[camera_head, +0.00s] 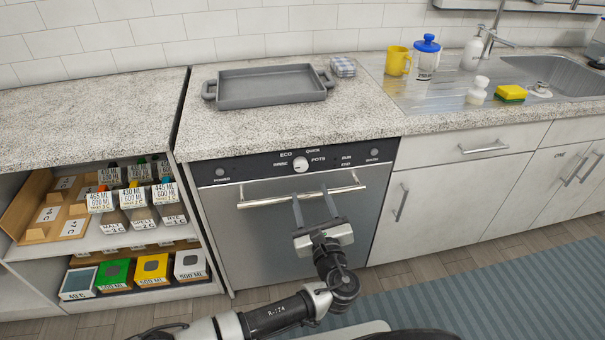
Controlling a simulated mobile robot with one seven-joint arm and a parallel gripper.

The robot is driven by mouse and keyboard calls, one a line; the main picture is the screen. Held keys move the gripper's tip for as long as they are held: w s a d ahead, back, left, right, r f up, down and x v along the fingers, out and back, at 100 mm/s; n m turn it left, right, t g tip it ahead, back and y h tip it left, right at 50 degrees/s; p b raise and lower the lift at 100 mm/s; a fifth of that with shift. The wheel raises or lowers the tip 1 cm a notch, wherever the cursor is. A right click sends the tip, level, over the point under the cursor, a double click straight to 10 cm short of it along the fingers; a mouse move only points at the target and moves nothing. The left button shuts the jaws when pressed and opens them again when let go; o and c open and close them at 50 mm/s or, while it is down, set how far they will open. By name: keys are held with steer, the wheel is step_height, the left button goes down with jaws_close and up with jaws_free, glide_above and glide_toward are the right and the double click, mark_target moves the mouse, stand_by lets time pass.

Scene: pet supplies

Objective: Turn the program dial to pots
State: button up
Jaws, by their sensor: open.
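The program dial (300,165) is a small round white knob on the dark control strip (236,171) of the dishwasher (282,240). The labels around it read RINSE at left, ECO at upper left, QUICK above and POTS (318,159) at right. The dial is too small to tell where it points. My gripper (311,194) is open, its two fingers apart and pointing up toward the panel. The fingertips are below the dial, overlapping the door handle in the picture. I cannot tell whether they touch the handle.
The silver bar handle (262,202) sticks out across the door just below the dial. A POWER button (220,172) and a button at right (374,152) flank the strip. A grey tray (270,87) stands on the counter above. Open shelves (110,240) with boxes are at left.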

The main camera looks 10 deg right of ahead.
mark_target(301, 167)
steer(key=w, duration=1.1)
steer(key=c, duration=1)
steer(key=shift+c, duration=0.2)
